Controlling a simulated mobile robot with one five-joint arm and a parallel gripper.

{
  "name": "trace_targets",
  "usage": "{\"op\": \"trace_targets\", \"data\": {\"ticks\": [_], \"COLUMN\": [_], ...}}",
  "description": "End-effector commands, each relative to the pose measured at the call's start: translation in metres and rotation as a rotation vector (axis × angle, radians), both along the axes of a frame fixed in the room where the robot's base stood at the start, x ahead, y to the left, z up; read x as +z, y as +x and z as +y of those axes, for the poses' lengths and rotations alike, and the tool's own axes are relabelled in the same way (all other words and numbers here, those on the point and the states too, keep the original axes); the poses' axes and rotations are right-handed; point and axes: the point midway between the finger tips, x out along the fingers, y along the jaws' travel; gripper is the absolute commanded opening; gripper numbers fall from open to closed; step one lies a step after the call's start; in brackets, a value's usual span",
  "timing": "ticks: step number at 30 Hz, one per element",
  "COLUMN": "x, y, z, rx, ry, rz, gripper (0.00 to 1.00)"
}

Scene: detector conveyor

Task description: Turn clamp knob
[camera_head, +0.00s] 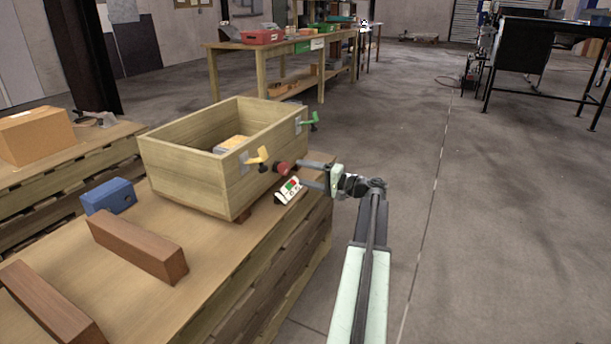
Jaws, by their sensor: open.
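A red knob (283,168) with a dark base sticks out from the front right side of an open wooden box (205,180). A yellow handle (259,157) is on the same side, left of the knob, and a green handle (311,121) is at the far right corner. I cannot tell for sure which is the clamp knob. My gripper (300,172) is open and reaches in from the right, its two fingers pointing left. The fingertips are close to the red knob; whether they touch it is unclear.
A blue block (108,197) and brown beams (138,247) lie on the pallet-like table (215,260). A cardboard box (36,137) is at left.

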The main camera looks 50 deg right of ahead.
Motion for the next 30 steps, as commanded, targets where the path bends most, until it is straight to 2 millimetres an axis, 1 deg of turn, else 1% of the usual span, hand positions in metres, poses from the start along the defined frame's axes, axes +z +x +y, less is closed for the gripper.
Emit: {"op": "trace_targets", "data": {"ticks": [6, 8, 11, 15, 18, 21, 24, 28, 30], "x": [0.0000, 0.0000, 0.0000, 0.0000, 0.0002, 0.0002, 0.0002, 0.0002, 0.0002], "y": [0.0001, 0.0001, 0.0001, -0.0001, 0.0001, 0.0003, 0.0004, 0.0028, 0.0089], "z": [0.0000, 0.0000, 0.0000, 0.0004, 0.0009, 0.0014, 0.0017, 0.0029, 0.0044], "rx": [0.000, 0.000, 0.000, 0.001, 0.001, 0.001, 0.001, 0.003, 0.004], "ry": [-0.004, -0.043, -0.235, -0.661, -0.935, -1.121, -1.210, -1.224, -1.223], "rz": [-0.001, -0.011, -0.058, -0.163, -0.230, -0.277, -0.298, -0.303, -0.303], "gripper": [0.65, 0.65, 0.65, 0.65, 0.65, 0.65, 0.65, 0.65, 0.65]}}
